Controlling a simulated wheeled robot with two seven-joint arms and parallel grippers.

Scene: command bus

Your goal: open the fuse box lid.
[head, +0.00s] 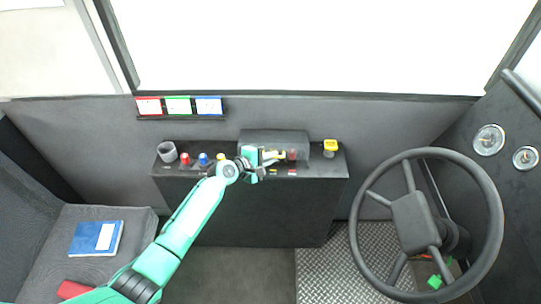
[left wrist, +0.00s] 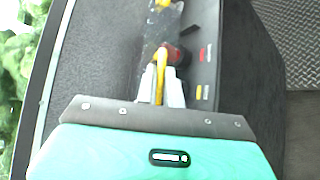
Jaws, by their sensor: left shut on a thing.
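A dark grey box (head: 273,137), which looks like the fuse box, sits at the back middle of the black console. A greyish, shiny panel (left wrist: 155,32) lies beyond my fingers in the left wrist view; I cannot tell how far the lid is open. My left gripper (head: 270,157) is at the front of the box, its fingers (left wrist: 165,92) shut on a narrow yellow bar (left wrist: 160,75). A red part (left wrist: 176,55) is just beyond the fingertips. The gripper and arm hide part of the box front. My right gripper is not in view.
The console (head: 225,172) also carries a grey cup (head: 167,151), red (head: 185,158) and blue (head: 203,158) knobs, and a yellow-topped part (head: 330,146). A steering wheel (head: 415,220) stands at right. A seat with a blue book (head: 96,238) is at left.

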